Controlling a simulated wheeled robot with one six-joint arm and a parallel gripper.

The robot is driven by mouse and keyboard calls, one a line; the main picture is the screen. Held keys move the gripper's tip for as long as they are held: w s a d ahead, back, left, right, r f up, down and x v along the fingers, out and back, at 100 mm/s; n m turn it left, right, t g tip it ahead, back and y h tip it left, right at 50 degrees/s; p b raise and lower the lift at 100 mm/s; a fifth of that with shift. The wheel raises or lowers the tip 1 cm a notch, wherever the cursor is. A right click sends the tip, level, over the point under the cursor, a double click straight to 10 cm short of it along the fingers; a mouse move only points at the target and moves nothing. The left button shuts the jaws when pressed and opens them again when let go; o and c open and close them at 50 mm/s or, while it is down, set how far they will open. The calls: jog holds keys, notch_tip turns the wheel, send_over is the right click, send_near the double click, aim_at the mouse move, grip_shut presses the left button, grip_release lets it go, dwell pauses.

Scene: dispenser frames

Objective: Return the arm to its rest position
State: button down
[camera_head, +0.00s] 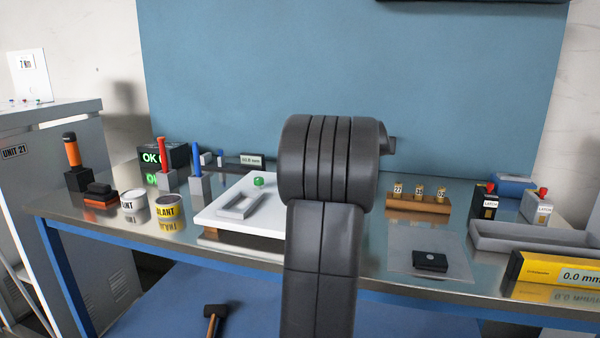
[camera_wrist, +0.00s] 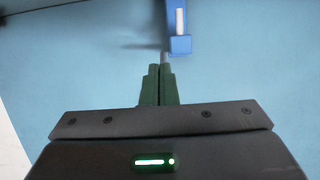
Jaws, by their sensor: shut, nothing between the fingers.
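My gripper (camera_wrist: 160,72) shows in the wrist view with its two dark green fingers together and nothing between them. A blue thing with a white strip (camera_wrist: 180,30) shows just beyond the fingertips; I cannot tell whether they touch. Behind it is a plain light blue surface. In the head view my dark arm stands up in the middle, in front of the bench, and hides part of it. The gripper itself does not show in the head view.
The metal bench (camera_head: 375,268) carries a white board (camera_head: 215,217), cans, an orange-handled tool (camera_head: 72,150), a wooden block with small weights (camera_head: 418,204), a grey tray (camera_head: 535,240) and a yellow gauge (camera_head: 555,272). A blue panel (camera_head: 230,70) rises behind. A hammer (camera_head: 213,318) lies below.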

jog(key=r+p, duration=0.1)
jog(key=p, duration=0.1)
jog(key=r+g+p, duration=0.1)
jog(key=p, duration=0.2)
jog(key=r+p, duration=0.1)
jog(key=p, duration=0.1)
jog(key=shift+w+d+r+y, duration=0.1)
jog(key=shift+w+r+y, duration=0.15)
jog(key=shift+r+y, duration=0.05)
jog(key=shift+g+p, duration=0.3)
